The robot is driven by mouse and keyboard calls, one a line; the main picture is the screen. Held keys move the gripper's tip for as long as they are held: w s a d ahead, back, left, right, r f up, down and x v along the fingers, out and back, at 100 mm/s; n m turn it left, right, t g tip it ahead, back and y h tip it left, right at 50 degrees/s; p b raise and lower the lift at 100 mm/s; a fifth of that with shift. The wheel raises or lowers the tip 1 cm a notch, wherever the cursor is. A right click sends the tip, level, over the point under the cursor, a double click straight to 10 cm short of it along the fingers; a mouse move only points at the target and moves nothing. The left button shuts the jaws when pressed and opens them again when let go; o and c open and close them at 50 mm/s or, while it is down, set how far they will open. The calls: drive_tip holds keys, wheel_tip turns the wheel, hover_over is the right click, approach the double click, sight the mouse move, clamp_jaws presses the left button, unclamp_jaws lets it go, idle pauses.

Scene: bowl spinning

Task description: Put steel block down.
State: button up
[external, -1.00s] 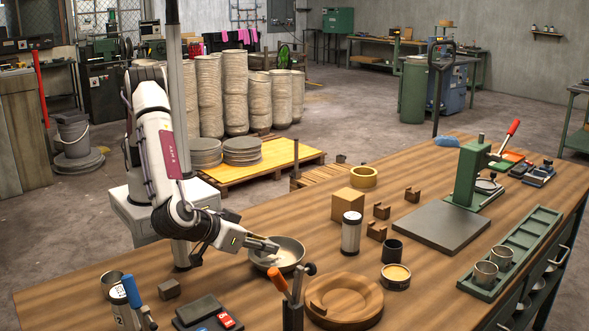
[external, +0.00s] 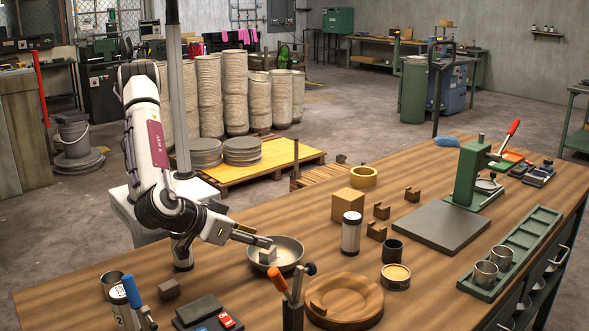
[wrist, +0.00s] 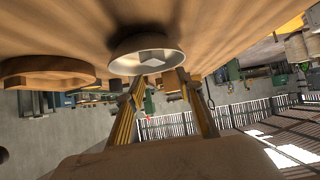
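A pale grey block (external: 267,255), which looks like the steel block, shows at the left side of the shallow grey bowl (external: 290,249). In the wrist view the block (wrist: 152,57) appears against the inside of the bowl (wrist: 122,62). My gripper (external: 268,243) is tilted down over the bowl's left rim, with its tips close above the block. In the wrist view its two yellow fingers (wrist: 162,80) stand apart with a clear gap between the tips. The block appears just beyond them. Whether the block touches the bowl's floor is hard to tell.
A round wooden ring (external: 343,299) lies in front of the bowl. A tool holder (external: 293,310) with upright handles stands near the front edge. A dark cube (external: 168,289) sits to the left. A white-labelled canister (external: 351,233) stands to the right.

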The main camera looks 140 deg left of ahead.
drive_tip(key=v, duration=0.8)
drive_tip(key=shift+d, duration=0.2)
drive_tip(key=shift+a+r, duration=0.1)
drive_tip(key=shift+r, duration=0.05)
